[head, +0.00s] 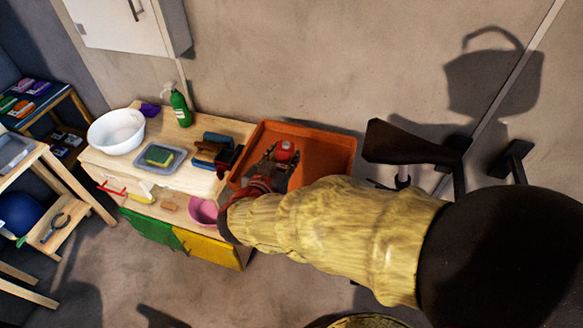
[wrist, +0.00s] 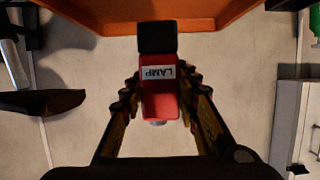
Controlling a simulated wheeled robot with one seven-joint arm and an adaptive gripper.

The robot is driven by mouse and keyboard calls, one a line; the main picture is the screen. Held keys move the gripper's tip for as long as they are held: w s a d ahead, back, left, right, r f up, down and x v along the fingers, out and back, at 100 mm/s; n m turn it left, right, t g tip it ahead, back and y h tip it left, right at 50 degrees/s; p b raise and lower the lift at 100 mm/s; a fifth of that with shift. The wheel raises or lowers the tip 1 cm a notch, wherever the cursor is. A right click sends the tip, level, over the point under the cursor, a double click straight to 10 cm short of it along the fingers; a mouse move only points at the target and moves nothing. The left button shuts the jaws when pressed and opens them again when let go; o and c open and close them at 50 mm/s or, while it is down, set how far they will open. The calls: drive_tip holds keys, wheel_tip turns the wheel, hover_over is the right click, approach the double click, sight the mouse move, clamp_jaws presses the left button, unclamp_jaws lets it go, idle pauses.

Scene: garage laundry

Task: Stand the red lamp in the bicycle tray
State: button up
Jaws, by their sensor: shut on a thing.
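The red lamp (wrist: 158,99) is held between the two fingers of my gripper (wrist: 157,95). It carries a white label reading LAMP and has a black end (wrist: 157,38). The wrist view appears upside down, so the lamp looks roughly upright with its black end down. In the head view the lamp's round red top (head: 285,151) shows over the orange tray (head: 325,141). My gripper (head: 270,170) reaches over the tray from the right and hides part of it. The tray's orange edge (wrist: 210,24) crosses the wrist view behind the black end. I cannot tell whether the lamp touches the tray floor.
A dark bicycle saddle (head: 405,144) stands right of the tray. Left of it a wooden bench (head: 196,185) holds a white bowl (head: 116,131), a green spray bottle (head: 180,107), a sponge on a grey tray (head: 141,158) and dark items. The tray's right part looks empty.

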drive_tip(key=shift+w+d+f+b, duration=0.3)
drive_tip(key=shift+w+f+b, duration=0.5)
drive_tip(key=shift+f, duration=0.7)
drive_tip(key=shift+w+d+f+b, duration=0.25)
drive_tip(key=shift+w+f+b, duration=0.55)
drive_tip(key=shift+f, duration=0.7)
drive_tip(key=shift+w+d+f+b, duration=0.3)
drive_tip(key=shift+w+f+b, duration=0.5)
drive_tip(key=shift+f, duration=0.7)
drive_tip(key=shift+w+f, duration=0.1)
drive_tip(key=shift+f, duration=0.05)
drive_tip(key=o, duration=1.2)
drive_tip(key=shift+o, duration=0.2)
drive_tip(key=shift+r, duration=0.2)
drive_tip(key=p+v, duration=0.4)
drive_tip(key=v, duration=0.6)
drive_tip(key=shift+s+a+r, duration=0.1)
drive_tip(key=shift+s+a, duration=0.05)
drive_tip(key=shift+s, duration=0.15)
drive_tip(key=shift+s+a+r+p, duration=0.15)
drive_tip(key=shift+s+p, duration=0.25)
drive_tip(key=shift+s, duration=0.25)
